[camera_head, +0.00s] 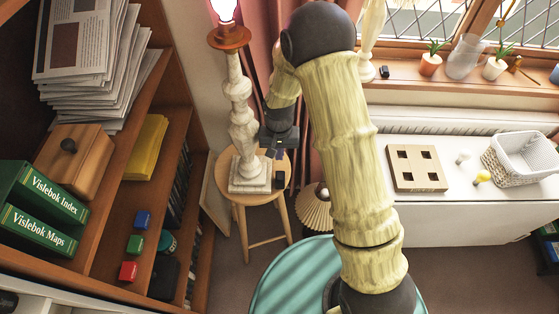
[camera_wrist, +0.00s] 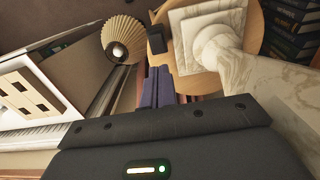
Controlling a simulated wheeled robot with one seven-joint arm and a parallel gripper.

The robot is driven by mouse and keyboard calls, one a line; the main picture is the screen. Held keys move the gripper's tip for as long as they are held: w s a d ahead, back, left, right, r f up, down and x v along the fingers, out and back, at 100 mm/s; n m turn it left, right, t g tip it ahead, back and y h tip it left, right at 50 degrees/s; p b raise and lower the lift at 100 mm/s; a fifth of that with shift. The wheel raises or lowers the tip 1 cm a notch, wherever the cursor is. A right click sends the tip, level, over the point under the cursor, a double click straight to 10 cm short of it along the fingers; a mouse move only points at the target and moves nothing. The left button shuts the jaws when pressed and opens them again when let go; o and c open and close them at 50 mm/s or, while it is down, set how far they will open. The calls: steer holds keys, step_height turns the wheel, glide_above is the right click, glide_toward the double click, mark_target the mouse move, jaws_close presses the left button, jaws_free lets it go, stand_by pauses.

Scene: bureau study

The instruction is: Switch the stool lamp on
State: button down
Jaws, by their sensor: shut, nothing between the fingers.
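The stool lamp (camera_head: 243,120) has a turned marble column on a square base and stands upright on a round wooden stool (camera_head: 262,195). Its bulb (camera_head: 224,10), at the top edge of the head view, looks bright white. A small dark box (camera_head: 280,180), possibly the switch, sits on the stool beside the base; it also shows in the wrist view (camera_wrist: 156,40). My gripper (camera_head: 277,153) is shut and empty, just right of the column, with its fingertips near the dark box. In the wrist view its fingers (camera_wrist: 158,86) show apart from the marble base (camera_wrist: 207,35). I cannot tell whether they touch the box.
A bookcase with newspapers (camera_head: 85,60), a wooden box (camera_head: 74,160) and green books (camera_head: 45,205) stands at left. A pleated shade (camera_head: 313,215) is right of the stool. A white surface at right holds a holed wooden block (camera_head: 417,168) and a basket (camera_head: 520,158).

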step_height(320, 180, up, 5)
glide_above(279, 178)
steer(key=w, duration=0.2)
steer(key=shift+s+b, duration=0.2)
steer(key=shift+b, duration=0.1)
steer(key=shift+f+b, duration=0.15)
steer(key=shift+b, duration=0.6)
steer(key=b, duration=0.2)
steer(key=s+b, duration=0.1)
steer(key=b, duration=0.2)
steer(key=shift+s+d+r+b, duration=0.1)
steer(key=shift+s+r+b, duration=0.1)
steer(key=shift+r+b, duration=0.1)
step_height(279, 178, down, 14)
steer(key=shift+f+p, duration=0.1)
steer(key=shift+p, duration=0.4)
